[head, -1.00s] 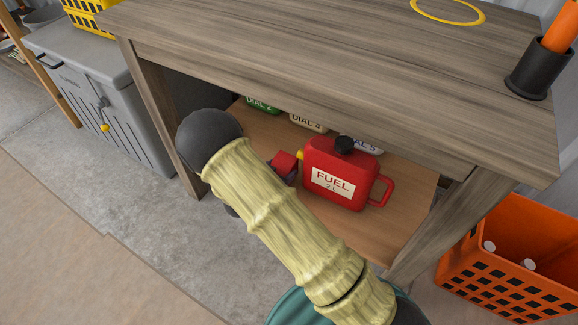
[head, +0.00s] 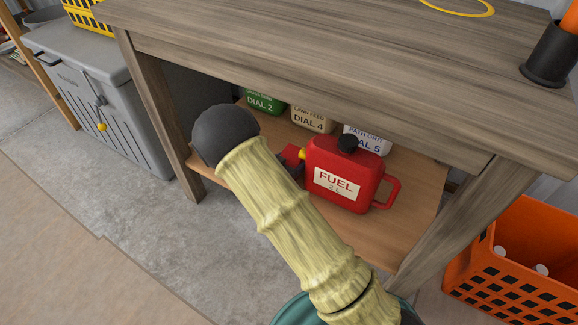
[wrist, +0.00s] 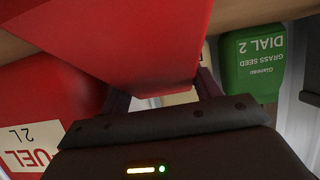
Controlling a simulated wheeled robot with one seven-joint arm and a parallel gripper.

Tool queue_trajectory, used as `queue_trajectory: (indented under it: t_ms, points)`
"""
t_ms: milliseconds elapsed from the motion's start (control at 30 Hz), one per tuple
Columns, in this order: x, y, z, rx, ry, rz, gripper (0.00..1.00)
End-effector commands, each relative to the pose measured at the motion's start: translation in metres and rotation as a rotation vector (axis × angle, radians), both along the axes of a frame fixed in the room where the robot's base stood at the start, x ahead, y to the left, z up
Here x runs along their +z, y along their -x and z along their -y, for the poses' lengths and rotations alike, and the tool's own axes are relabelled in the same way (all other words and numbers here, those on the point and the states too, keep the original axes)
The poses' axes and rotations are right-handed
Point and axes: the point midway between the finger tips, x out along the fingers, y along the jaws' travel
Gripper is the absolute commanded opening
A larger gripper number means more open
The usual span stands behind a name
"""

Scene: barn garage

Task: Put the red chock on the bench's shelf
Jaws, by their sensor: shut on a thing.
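The red chock (wrist: 150,40) fills the upper middle of the wrist view, between the two fingers of my gripper (wrist: 163,88), which is shut on it. In the head view a small part of the red chock (head: 291,154) shows just left of the fuel can, and my arm hides most of my gripper. The chock is over or close to the wooden lower shelf (head: 395,240) of the bench (head: 330,50). I cannot tell whether it touches the shelf.
A red fuel can (head: 350,165) stands on the shelf, close right of the chock. A green DIAL 2 bag (head: 263,101), a DIAL 4 bag (head: 311,117) and a DIAL 5 bag (head: 367,138) stand behind. An orange crate (head: 515,265) sits right of the bench.

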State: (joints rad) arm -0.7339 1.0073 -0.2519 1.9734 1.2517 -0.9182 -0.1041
Motion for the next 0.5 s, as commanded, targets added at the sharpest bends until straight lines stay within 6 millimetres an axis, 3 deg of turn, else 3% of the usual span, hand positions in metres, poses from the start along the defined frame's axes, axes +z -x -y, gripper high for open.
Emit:
queue_trajectory:
  t_ms: [300, 333, 367, 500]
  points:
    - [0.0000, -0.0013, 0.0042, -0.008, 0.001, 0.003, 0.22]
    - [-0.0013, -0.0007, 0.0039, -0.008, 0.000, 0.000, 0.65]
    - [-0.0010, -0.0007, 0.0037, -0.007, 0.000, 0.000, 0.71]
    - [-0.0010, -0.0002, 0.0017, -0.004, -0.001, 0.000, 0.73]
